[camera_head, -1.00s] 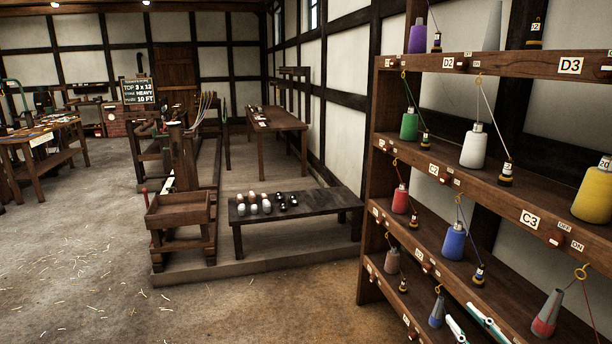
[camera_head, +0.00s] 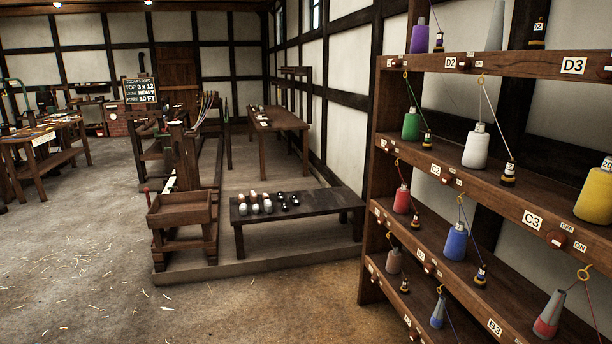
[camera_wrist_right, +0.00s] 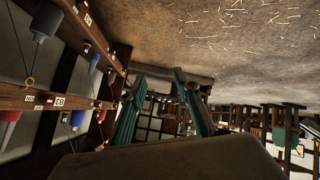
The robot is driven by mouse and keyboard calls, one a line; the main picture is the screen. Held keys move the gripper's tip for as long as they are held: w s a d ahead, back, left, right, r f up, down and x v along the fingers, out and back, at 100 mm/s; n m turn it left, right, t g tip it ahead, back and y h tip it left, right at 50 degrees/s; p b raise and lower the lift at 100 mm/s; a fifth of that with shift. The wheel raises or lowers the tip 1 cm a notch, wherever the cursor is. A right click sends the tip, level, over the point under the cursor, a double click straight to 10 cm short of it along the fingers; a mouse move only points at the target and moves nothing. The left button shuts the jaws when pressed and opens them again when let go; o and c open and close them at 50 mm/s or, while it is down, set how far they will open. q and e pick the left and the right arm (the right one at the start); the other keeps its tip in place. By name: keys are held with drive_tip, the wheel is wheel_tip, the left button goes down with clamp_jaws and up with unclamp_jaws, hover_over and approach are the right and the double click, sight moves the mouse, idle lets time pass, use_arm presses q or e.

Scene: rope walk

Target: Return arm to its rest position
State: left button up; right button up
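My right gripper (camera_wrist_right: 160,80) shows in the right wrist view as two teal fingers set well apart, with nothing between them. It is open and empty, and no part of it shows in the head view. My left gripper is in neither current view. The spool rack (camera_head: 500,150) stands at the right of the head view, with green (camera_head: 411,125), white (camera_head: 475,150), yellow (camera_head: 594,190), red (camera_head: 401,200) and blue (camera_head: 456,243) cones on its shelves. In the right wrist view the rack's shelves (camera_wrist_right: 35,101) are at the left, beside the gripper.
A low dark bench (camera_head: 315,207) with several small pieces stands on a platform, next to a wooden tray stand (camera_head: 180,210). A chalkboard (camera_head: 140,90) and a work table (camera_head: 45,140) are farther back. The floor (camera_head: 90,270) at the left is open, with scattered bits of straw.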

drive_tip(key=a+m, duration=0.3)
drive_tip(key=a, duration=0.5)
drive_tip(key=shift+w+a+r+t, duration=0.2)
drive_tip(key=shift+a+r+t, duration=0.1)
idle(0.3)
